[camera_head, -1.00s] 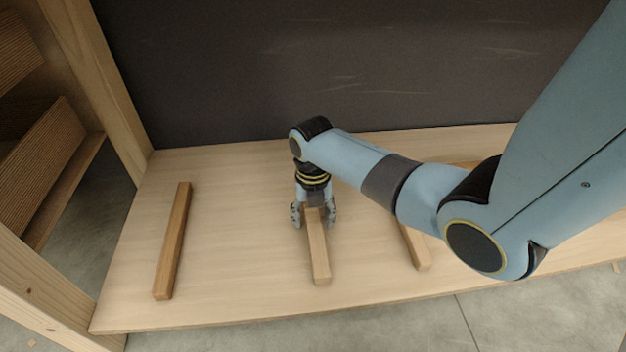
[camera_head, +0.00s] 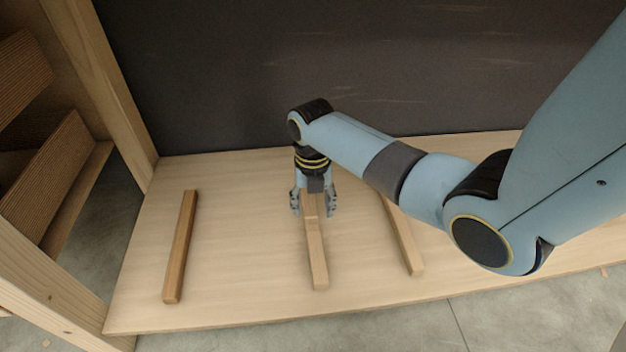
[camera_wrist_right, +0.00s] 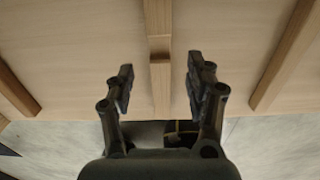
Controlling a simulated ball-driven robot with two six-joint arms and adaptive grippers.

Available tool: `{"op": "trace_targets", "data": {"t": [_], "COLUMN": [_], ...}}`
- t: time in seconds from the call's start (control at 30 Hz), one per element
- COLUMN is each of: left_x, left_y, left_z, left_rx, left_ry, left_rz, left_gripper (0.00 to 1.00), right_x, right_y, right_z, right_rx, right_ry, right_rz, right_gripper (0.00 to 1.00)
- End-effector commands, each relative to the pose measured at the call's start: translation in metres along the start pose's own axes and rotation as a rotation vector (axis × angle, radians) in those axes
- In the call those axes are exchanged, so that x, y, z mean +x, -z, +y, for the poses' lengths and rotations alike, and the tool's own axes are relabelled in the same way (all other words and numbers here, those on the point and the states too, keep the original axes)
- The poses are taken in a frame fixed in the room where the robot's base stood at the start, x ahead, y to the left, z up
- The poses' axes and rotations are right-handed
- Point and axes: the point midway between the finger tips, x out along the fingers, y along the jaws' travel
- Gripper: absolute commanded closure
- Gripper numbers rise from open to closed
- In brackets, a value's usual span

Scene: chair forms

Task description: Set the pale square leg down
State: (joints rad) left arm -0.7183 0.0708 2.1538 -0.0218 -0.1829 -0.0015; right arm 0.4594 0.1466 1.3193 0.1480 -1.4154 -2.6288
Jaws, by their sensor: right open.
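The pale square leg (camera_head: 317,255) lies flat on the pale wooden board, its long side running away from me. A step or joint line crosses it near my gripper. My right gripper (camera_head: 314,205) is open above its far part, with one finger on each side. In the right wrist view the leg (camera_wrist_right: 160,85) runs between the two spread fingers (camera_wrist_right: 160,88), with a visible gap on both sides. The far end of the leg is hidden under the gripper in the head view. My left gripper is not in view.
The wooden board (camera_head: 245,285) has a darker wooden leg (camera_head: 180,245) at left and another leg (camera_head: 405,240) at right, partly behind my arm. A dark panel (camera_head: 230,80) stands behind. A wooden frame post (camera_head: 110,80) rises at left. Board between the legs is clear.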

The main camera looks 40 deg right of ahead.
Motion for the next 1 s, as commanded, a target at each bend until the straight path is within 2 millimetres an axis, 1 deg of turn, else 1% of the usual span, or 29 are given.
{"op": "trace_targets", "data": {"t": [0.03,0.3,0.5,0.67,0.73,0.77,0.87,0.97,1.0], "left_x": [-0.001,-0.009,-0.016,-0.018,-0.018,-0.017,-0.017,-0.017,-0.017], "left_y": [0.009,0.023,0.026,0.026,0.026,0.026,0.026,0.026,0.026], "left_z": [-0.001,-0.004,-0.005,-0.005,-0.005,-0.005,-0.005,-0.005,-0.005], "left_rx": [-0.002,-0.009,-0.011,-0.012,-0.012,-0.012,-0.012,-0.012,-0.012], "left_ry": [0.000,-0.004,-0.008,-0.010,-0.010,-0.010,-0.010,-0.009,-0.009], "left_rz": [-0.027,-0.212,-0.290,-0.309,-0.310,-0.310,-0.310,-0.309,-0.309], "left_gripper": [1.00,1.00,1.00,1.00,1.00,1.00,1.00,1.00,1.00], "right_x": [-0.011,-0.038,-0.046,-0.047,-0.044,-0.043,-0.035,-0.029,-0.030], "right_y": [-0.002,-0.002,-0.001,0.000,0.005,0.008,0.029,0.063,0.077], "right_z": [0.001,0.001,0.000,0.000,-0.002,-0.003,-0.011,-0.023,-0.028], "right_rx": [0.000,0.000,0.000,0.003,0.033,0.062,0.244,0.548,0.690], "right_ry": [-0.003,-0.002,-0.001,0.000,-0.002,-0.005,-0.026,-0.080,-0.114], "right_rz": [-0.005,-0.004,-0.002,-0.001,-0.006,-0.011,-0.046,-0.095,-0.113], "right_gripper": [0.46,0.46,0.46,0.46,0.46,0.46,0.46,0.46,0.46]}}
